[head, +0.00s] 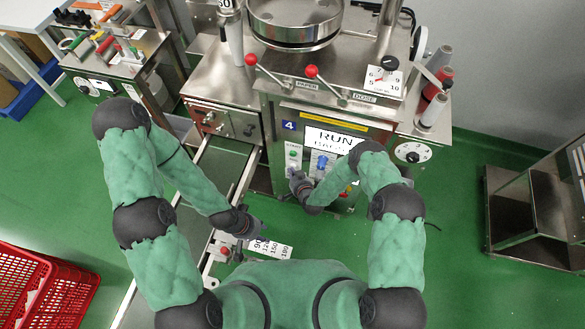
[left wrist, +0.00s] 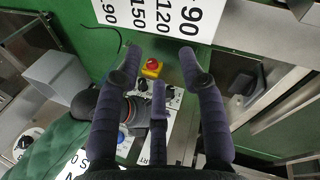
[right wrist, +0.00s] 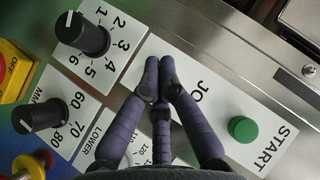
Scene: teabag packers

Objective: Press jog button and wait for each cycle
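The packing machine's front panel (head: 273,110) faces me in the head view, with a lit RUN display (head: 335,138). My right gripper (head: 296,182) is at the panel's lower left. In the right wrist view its fingertips (right wrist: 160,70) are together, with nothing seen between them. They lie over the white plate (right wrist: 215,105) beside the partly covered JOG lettering. The jog button is hidden behind the fingers, so I cannot tell whether they touch it. The green START button (right wrist: 242,129) is uncovered on the same plate. My left gripper (head: 250,224) has its fingers (left wrist: 161,58) apart and empty, beside the machine's rail.
Black selector knobs (right wrist: 82,35) sit near my right fingers, with a yellow housing (right wrist: 14,70) at the left edge. A number strip (left wrist: 150,15) lies ahead of my left gripper. A red crate (head: 45,285) stands on the floor at left. A metal rack (head: 525,210) stands at right.

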